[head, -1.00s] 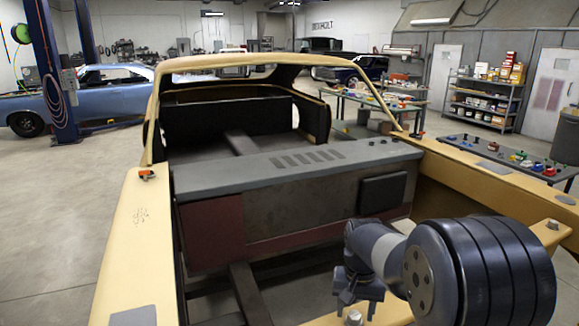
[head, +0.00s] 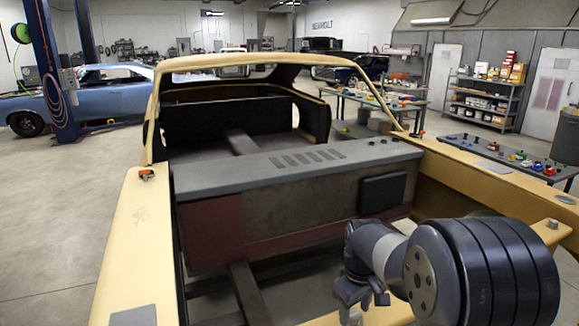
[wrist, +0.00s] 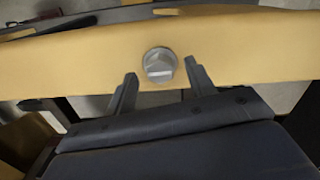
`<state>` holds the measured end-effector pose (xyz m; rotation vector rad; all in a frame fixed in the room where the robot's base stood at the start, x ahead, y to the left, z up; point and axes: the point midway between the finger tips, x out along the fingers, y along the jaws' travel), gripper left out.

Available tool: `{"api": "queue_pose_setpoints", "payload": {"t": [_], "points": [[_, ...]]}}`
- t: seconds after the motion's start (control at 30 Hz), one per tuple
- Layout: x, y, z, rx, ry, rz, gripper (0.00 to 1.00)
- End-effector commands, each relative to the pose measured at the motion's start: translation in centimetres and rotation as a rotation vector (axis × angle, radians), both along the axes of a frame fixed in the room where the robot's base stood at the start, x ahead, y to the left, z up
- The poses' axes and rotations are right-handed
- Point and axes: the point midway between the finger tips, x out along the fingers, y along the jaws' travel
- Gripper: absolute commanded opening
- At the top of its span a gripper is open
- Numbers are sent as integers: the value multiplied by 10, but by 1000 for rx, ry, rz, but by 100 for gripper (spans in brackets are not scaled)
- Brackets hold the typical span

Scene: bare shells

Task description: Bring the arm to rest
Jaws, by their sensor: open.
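My gripper (head: 362,298) is at the lower right of the head view, over the front cross rail of the yellow car shell. In the wrist view its two fingers (wrist: 158,90) stand apart with nothing between them. A round grey cap (wrist: 160,64) sits on the yellow rail (wrist: 90,66) just beyond the fingertips, apart from them. The cap also shows in the head view (head: 350,318), partly cut by the bottom edge, below the gripper. My arm's dark wrist joints fill the lower right corner.
The yellow car shell (head: 140,240) surrounds the open engine bay. A grey-topped firewall (head: 290,165) crosses behind my gripper. An orange piece (head: 147,174) sits on the left fender. A bench with small coloured parts (head: 510,157) stands at the right. Clear floor lies at left.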

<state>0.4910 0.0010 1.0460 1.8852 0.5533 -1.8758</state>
Motion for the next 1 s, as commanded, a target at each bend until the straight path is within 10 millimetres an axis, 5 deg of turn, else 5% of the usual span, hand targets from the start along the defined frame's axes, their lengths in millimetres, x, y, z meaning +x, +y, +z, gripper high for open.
{"api": "queue_pose_setpoints", "payload": {"t": [1.0], "points": [[-1, 0, 0, 0, 0, 723, 52]]}}
